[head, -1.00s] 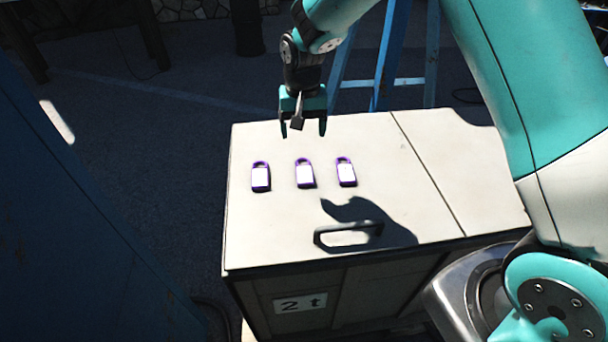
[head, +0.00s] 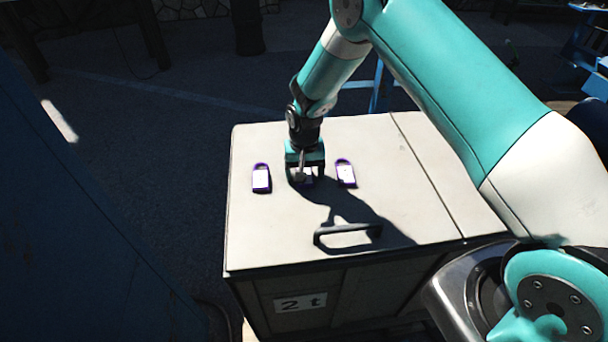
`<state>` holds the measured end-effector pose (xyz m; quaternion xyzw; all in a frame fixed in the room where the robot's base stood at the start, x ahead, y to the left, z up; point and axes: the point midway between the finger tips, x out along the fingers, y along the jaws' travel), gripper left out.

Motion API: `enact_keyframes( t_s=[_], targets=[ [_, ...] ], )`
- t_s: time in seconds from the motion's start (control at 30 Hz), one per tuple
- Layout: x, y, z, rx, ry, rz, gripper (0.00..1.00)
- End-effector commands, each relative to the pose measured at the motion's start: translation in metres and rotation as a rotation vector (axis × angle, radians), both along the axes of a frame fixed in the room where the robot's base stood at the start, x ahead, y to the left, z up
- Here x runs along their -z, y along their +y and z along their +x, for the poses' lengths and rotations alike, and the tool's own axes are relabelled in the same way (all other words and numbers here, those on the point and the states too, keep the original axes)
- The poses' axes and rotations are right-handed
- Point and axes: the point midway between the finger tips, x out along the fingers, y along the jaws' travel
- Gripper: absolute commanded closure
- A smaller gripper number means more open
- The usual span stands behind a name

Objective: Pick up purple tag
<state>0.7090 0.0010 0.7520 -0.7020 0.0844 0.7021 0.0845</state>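Three purple tags with white faces lie in a row on the pale box lid (head: 280,220). The left tag (head: 261,178) and the right tag (head: 345,173) are in clear view. The middle tag (head: 308,181) is mostly hidden under my gripper (head: 305,178), with only a small part showing. My gripper points down at the lid, right over the middle tag and between the other two. The fingers are low at the tag and in shadow. I cannot tell whether they are closed on it.
A dark handle (head: 347,235) stands up from the lid in front of the tags. A blue ladder (head: 380,92) stands behind the box. A large dark blue panel (head: 60,220) is at the left. The lid's right part is clear.

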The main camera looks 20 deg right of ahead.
Motion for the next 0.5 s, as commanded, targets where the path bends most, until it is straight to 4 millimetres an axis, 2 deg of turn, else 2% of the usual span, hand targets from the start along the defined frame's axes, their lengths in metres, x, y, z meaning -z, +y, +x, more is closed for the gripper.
enact_keyframes(
  t_s=[0.17, 0.4, 0.5],
  targets=[
    [0.0003, 0.0000, 0.0001, 0.000, 0.000, 0.000, 0.23],
    [0.0001, 0.0001, -0.0001, 0.000, 0.000, 0.000, 0.76],
    [-0.0001, 0.0001, 0.0000, 0.000, 0.000, 0.000, 0.78]
  ],
)
